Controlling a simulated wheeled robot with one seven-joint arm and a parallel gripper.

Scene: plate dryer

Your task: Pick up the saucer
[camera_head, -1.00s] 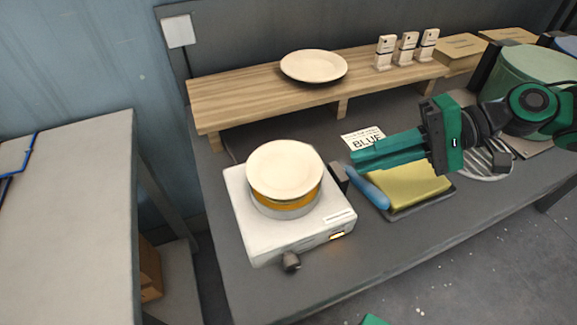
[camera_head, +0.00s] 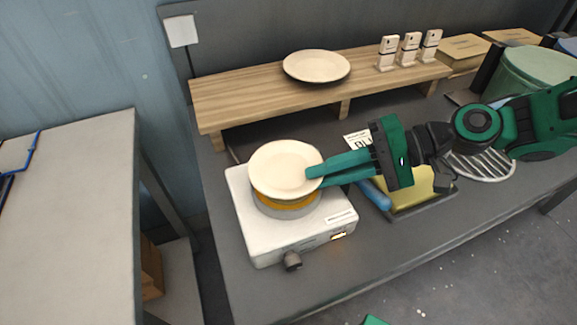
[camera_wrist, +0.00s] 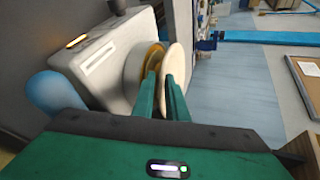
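A cream saucer (camera_head: 283,166) lies on the round orange-and-grey top (camera_head: 290,209) of a white plate dryer (camera_head: 262,228). In the wrist view the saucer (camera_wrist: 178,58) shows nearly edge-on. My gripper (camera_head: 316,176) is at the saucer's right rim. One finger is over the rim and the other is lower, beside and below it. In the wrist view a gap shows between the fingers (camera_wrist: 163,88), with the rim at their tips. The gripper looks open around the rim; contact is not clear. A second cream plate (camera_head: 317,66) lies on the wooden shelf.
The wooden shelf (camera_head: 235,97) runs along the back, with several small upright blocks. A yellow sponge (camera_head: 408,190) in a tray and a blue handle (camera_head: 374,194) lie under my gripper. A dark knob (camera_head: 292,261) sticks out at the dryer's front.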

